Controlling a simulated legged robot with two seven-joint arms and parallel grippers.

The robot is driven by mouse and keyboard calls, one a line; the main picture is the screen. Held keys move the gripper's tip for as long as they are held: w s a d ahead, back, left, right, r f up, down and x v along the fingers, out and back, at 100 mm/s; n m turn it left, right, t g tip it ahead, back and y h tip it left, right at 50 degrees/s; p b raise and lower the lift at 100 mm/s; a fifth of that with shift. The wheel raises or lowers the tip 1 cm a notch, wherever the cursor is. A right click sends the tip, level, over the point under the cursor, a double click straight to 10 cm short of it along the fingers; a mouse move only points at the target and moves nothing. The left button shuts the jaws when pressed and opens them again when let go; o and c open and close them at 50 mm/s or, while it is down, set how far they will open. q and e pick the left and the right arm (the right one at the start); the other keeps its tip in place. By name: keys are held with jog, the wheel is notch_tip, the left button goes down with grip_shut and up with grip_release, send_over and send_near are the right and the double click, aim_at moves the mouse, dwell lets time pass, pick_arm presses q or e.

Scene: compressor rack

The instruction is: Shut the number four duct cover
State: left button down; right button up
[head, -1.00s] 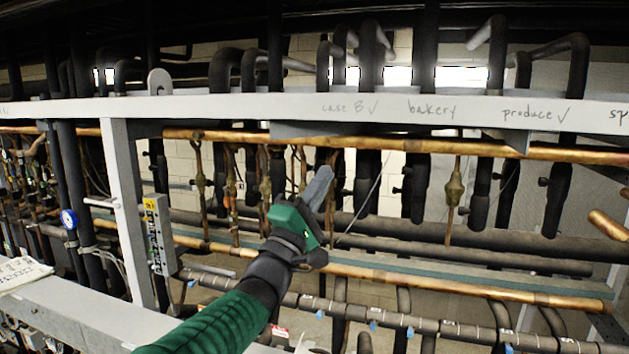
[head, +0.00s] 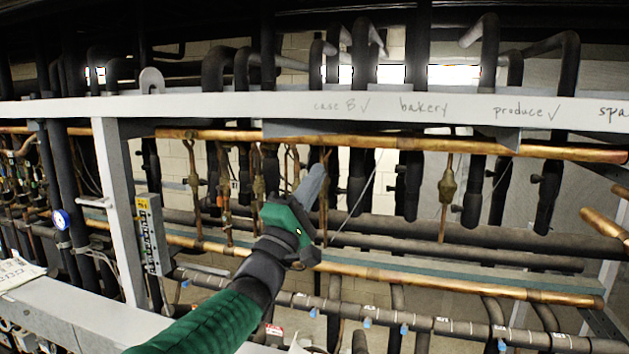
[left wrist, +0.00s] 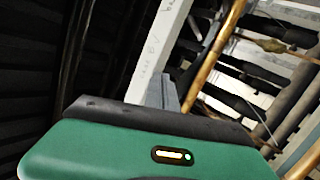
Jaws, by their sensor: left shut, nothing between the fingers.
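My left gripper (head: 312,184) reaches in from the lower left in the head view, its grey fingers together and pointing up and to the right, with nothing between them. It is in front of the copper pipes, below the white beam. In the left wrist view the fingers (left wrist: 162,92) show beyond the green gripper body, with the white beam and a copper pipe behind them. I cannot make out a duct cover marked number four in either view. My right gripper is not in view.
A white beam (head: 230,108) with handwritten labels crosses the rack. A long copper pipe (head: 400,142) runs below it, and a lower copper pipe (head: 420,278) crosses further down. A white post (head: 117,210) and a round gauge (head: 61,219) stand at left.

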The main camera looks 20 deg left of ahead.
pick_arm(q)
jog(key=shift+s+d+r, duration=0.15)
jog(key=shift+s, duration=0.15)
